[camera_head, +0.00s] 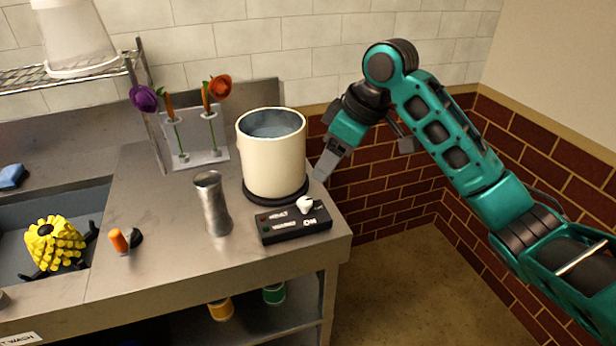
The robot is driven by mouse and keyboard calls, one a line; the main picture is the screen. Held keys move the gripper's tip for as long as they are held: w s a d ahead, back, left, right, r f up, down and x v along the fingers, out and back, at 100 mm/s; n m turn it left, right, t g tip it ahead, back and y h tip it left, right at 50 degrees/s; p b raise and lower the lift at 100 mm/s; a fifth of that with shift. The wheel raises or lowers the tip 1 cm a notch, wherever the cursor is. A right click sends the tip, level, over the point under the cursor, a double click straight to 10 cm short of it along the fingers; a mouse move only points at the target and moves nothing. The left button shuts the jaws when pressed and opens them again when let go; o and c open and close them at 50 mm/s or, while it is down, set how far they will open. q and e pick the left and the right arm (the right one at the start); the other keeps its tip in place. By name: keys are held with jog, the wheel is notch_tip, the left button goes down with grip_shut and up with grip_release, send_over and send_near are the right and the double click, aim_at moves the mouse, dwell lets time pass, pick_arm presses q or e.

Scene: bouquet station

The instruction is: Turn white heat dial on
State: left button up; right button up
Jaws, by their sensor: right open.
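The white heat dial (304,204) is a small white knob on top of a black control box (290,226) at the counter's front right corner. The box has white lettering, with "ON" to the right below the dial, and red and green spots on its left. A cream pot (272,160) stands on a dark round base (262,196) just behind the box. My right gripper (322,172) is open, right of the pot and above and behind the dial, apart from the dial. My left gripper is out of view.
A metal cylinder (211,204) stands left of the box. A rack (198,158) holds purple and orange flowers. A sink (70,225) with a yellow spiky object (55,243) is at left. The counter (120,190) ends right of the box; open floor lies beyond.

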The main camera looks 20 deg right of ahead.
aim_at(306, 201)
jog(key=x, duration=1.1)
jog(key=shift+w+f, duration=0.2)
jog(key=shift+f, duration=0.15)
jog(key=c, duration=1)
